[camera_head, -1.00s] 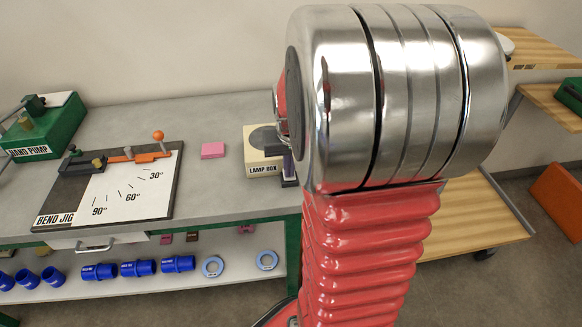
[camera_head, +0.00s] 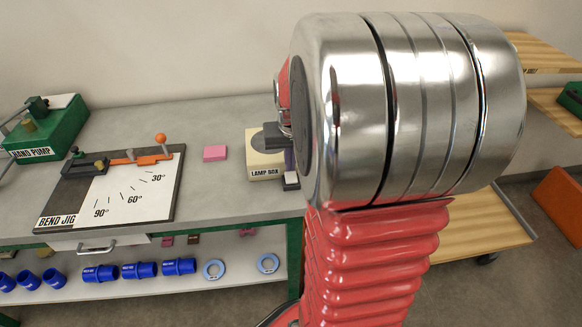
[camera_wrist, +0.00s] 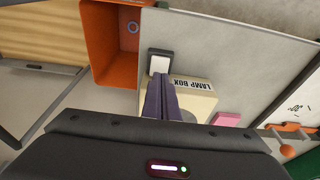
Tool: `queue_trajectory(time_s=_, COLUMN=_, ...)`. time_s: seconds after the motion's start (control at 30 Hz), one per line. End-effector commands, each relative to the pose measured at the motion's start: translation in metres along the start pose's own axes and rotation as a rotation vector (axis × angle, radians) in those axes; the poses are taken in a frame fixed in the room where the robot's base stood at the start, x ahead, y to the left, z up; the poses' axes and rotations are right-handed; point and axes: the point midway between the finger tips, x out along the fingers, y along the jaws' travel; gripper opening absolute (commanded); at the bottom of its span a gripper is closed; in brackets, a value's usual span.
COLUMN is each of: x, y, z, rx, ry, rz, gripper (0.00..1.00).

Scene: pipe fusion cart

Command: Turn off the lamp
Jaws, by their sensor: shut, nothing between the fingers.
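The cream lamp box (camera_head: 262,165) stands on the grey bench near its right end, with a dark round disc on top. It also shows in the wrist view (camera_wrist: 198,103). A small switch with a white face on a dark base (camera_wrist: 160,62) sits beside the box; it also shows in the head view (camera_head: 291,181). My gripper (camera_wrist: 159,80) is shut and empty, its dark fingers pointing at the switch from close by. In the head view the fingers are partly hidden behind my arm. I cannot tell whether the fingertips touch the switch, or whether the lamp is lit.
A pink block (camera_head: 215,153) lies left of the lamp box. The bend jig (camera_head: 125,190) with its orange lever and the green hand pump (camera_head: 45,130) stand farther left. Blue fittings (camera_head: 140,270) are on the lower shelf. An orange bin (camera_wrist: 110,45) shows in the wrist view.

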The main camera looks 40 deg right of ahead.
Motion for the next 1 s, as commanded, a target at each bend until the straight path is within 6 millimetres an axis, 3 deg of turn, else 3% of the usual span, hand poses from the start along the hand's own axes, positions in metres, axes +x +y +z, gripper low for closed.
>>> queue_trajectory(time_s=0.1, x=-0.02, y=0.0, z=-0.001, rx=0.0, ry=0.004, rz=0.0, gripper=0.0)
queue_trajectory(time_s=0.7, x=-0.097, y=0.0, z=0.026, rx=0.0, ry=0.002, rz=0.0, gripper=0.0)
queue_trajectory(time_s=1.0, x=-0.108, y=-0.001, z=0.03, rx=-0.001, ry=-0.001, rz=0.0, gripper=0.0)
